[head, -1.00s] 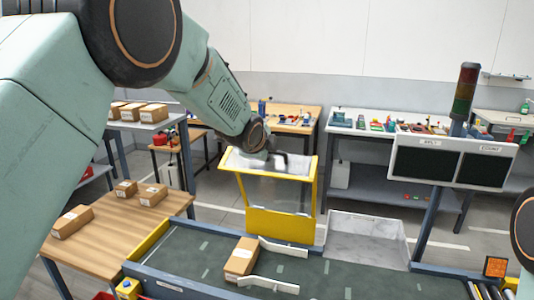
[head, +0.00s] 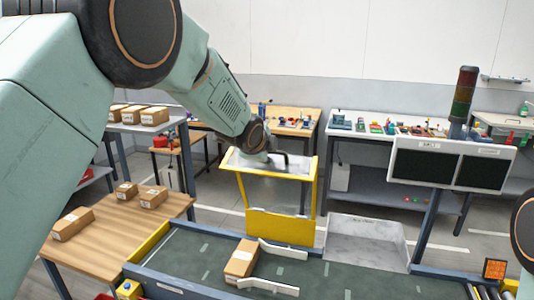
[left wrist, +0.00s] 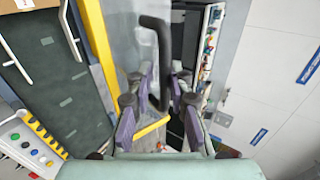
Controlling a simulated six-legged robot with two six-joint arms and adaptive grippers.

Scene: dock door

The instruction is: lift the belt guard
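The belt guard (head: 282,228) is a yellow frame with a clear panel, standing upright at the far side of the dark green conveyor belt (head: 200,253). Its black handle (head: 300,160) sticks out at the top. My left gripper (head: 272,157) is at the guard's top, beside the handle, with its fingers mostly hidden in the head view. In the left wrist view, the left gripper (left wrist: 160,70) has its two fingers apart, with the black handle (left wrist: 162,50) lying between them and gaps showing beside it. My right gripper is out of view.
A carton (head: 242,260) lies on the belt between white guide rails. A wooden table (head: 110,235) with several cartons stands at left. A grey bin (head: 368,242) sits right of the guard. A post with dark screens (head: 422,165) and a signal lamp stands at right.

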